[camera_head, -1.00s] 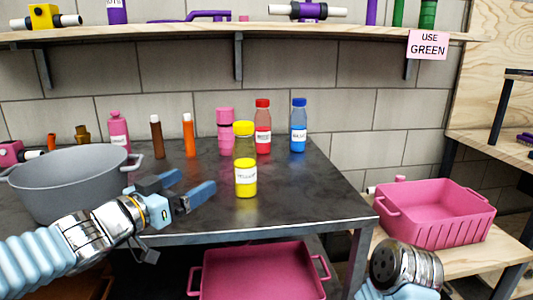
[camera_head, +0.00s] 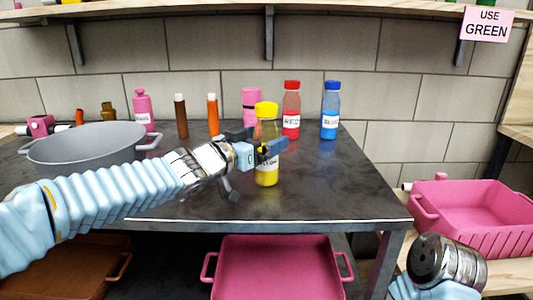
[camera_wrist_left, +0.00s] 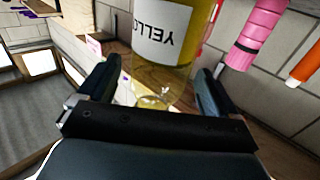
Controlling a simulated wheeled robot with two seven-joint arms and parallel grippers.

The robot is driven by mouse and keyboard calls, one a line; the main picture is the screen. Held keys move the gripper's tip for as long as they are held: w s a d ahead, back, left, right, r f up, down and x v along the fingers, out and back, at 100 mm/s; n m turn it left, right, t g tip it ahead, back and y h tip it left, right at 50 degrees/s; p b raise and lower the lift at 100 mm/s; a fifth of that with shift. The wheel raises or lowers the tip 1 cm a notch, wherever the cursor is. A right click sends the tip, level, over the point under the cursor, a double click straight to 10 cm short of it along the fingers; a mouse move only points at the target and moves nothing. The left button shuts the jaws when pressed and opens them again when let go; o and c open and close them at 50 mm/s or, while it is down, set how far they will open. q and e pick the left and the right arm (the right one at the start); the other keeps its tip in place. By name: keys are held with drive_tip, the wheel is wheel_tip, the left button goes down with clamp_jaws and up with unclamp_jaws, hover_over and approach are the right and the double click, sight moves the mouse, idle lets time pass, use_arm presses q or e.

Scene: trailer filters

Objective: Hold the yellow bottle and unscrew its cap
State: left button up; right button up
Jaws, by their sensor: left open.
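The yellow bottle (camera_head: 266,172) stands upright on the dark table, with its yellow cap (camera_head: 266,109) on top and a white label partly covered by my gripper. My left gripper (camera_head: 268,144) is open at the bottle's upper body, below the cap. In the left wrist view the bottle (camera_wrist_left: 168,35) appears upside down between the two spread fingers (camera_wrist_left: 155,83). I cannot tell whether a finger touches it. The cap is not clear in that view. My right arm's metal joint shows at the lower right of the head view, but its gripper is not in view.
Red (camera_head: 291,108) and blue (camera_head: 330,110) bottles and a pink bottle (camera_head: 251,106) stand close behind. A grey pot (camera_head: 85,145) sits at the left. Pink crates lie below the table (camera_head: 278,268) and at the right (camera_head: 480,220). The table's front right is clear.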

sight(271, 121)
use_arm(q)
drive_tip(key=x, duration=0.3)
drive_tip(key=shift+w+d, duration=0.1)
drive_tip(key=c, duration=1.3)
drive_tip(key=shift+o, duration=0.2)
drive_tip(key=shift+r, duration=0.15)
drive_tip(key=shift+r+p, duration=0.35)
wheel_tip(271, 121, up, 2)
drive_tip(key=shift+r+p, duration=0.25)
drive_tip(key=shift+p, duration=0.7)
drive_tip(key=s+r+p, duration=0.3)
drive_tip(key=s+r, duration=0.6)
drive_tip(key=s, duration=0.5)
drive_tip(key=shift+r, duration=0.25)
